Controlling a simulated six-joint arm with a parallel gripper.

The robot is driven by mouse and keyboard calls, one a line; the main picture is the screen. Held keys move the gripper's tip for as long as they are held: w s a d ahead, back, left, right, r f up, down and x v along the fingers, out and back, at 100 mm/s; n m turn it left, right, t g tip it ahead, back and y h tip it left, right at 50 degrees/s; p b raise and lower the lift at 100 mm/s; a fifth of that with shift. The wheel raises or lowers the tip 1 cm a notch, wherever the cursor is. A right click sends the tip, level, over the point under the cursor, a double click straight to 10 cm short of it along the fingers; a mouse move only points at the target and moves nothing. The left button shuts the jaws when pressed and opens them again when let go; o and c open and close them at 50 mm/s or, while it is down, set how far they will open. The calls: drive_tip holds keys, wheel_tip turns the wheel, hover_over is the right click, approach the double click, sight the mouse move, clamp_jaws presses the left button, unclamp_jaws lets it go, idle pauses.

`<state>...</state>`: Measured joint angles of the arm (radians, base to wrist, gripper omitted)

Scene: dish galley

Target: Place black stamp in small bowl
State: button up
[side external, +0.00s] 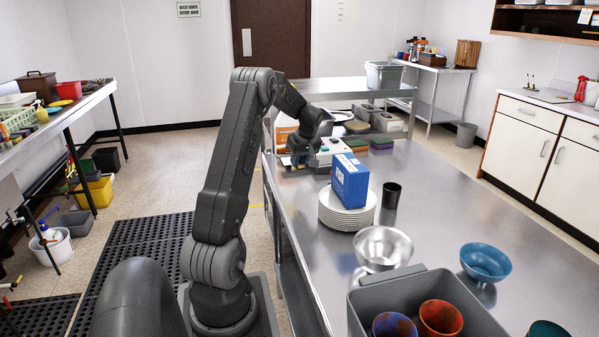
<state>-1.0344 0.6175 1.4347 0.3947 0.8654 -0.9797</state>
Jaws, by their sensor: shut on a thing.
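My gripper (298,158) is at the far left end of the steel table, low beside a white device with a red button (331,150). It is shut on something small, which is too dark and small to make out. I cannot pick out a black stamp for sure. A shiny metal bowl (383,246) stands nearer the camera, in front of a stack of white plates (346,214). A blue bowl (486,262) stands to its right. Both bowls look empty. My gripper is well behind and to the left of both.
A blue box (349,181) stands upright on the plates. A black cup (391,195) is right of them.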

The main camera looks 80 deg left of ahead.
drive_tip(key=shift+r, duration=0.35)
